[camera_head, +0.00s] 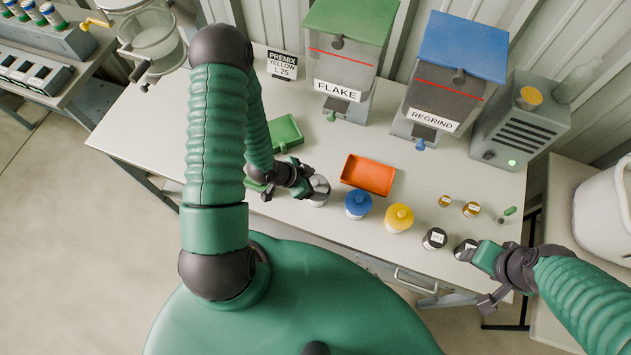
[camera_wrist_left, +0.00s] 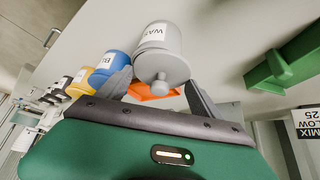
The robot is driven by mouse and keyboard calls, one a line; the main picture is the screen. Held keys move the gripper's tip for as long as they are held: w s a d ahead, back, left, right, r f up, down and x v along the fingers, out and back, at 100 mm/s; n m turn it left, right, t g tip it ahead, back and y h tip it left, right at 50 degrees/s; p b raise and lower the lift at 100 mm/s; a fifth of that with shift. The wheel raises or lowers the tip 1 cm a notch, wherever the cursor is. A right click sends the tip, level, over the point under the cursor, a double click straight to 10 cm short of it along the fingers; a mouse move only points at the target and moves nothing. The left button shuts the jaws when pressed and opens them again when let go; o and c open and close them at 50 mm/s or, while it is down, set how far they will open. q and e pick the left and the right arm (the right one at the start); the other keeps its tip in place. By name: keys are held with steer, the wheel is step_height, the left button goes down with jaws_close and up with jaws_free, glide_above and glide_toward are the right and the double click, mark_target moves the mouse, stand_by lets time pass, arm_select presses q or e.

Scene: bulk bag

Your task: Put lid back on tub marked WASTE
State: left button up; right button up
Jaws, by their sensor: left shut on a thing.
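The grey tub (camera_head: 320,194) stands on the bench left of the blue tub. In the left wrist view its white label (camera_wrist_left: 158,33) shows "WAS", the rest out of sight. A grey lid (camera_wrist_left: 162,68) with a round knob is at the tub's top, lined up with it; I cannot tell if it is fully seated. My left gripper (camera_head: 306,184) is at the lid, shut on it, with a finger on either side in the wrist view. My right gripper (camera_head: 474,252) is at the bench's front right, beside small dark jars; its fingers are not clear.
A blue tub (camera_head: 358,206) and yellow tub (camera_head: 399,219) stand to the right. An orange tray (camera_head: 368,175) lies behind them, a green tray (camera_head: 285,133) behind my left gripper. FLAKE (camera_head: 340,75) and REGRIND (camera_head: 440,90) hoppers stand behind. The bench's left part is clear.

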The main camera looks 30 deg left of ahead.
arm_select(q)
steer(key=shift+d, duration=0.25)
arm_select(e)
steer(key=shift+d, duration=0.3)
arm_select(q)
steer(key=shift+d+r, duration=0.1)
steer(key=shift+d, duration=0.1)
arm_select(e)
steer(key=shift+a, duration=0.1)
arm_select(q)
steer(key=o, duration=1.4)
steer(key=shift+r+p, duration=3.05)
steer(key=shift+r, duration=0.55)
arm_select(e)
steer(key=v, duration=0.3)
steer(key=w+v, duration=0.1)
steer(key=v, duration=0.1)
steer(key=shift+r, duration=0.55)
arm_select(q)
steer(key=shift+f, duration=0.1)
jaws_close()
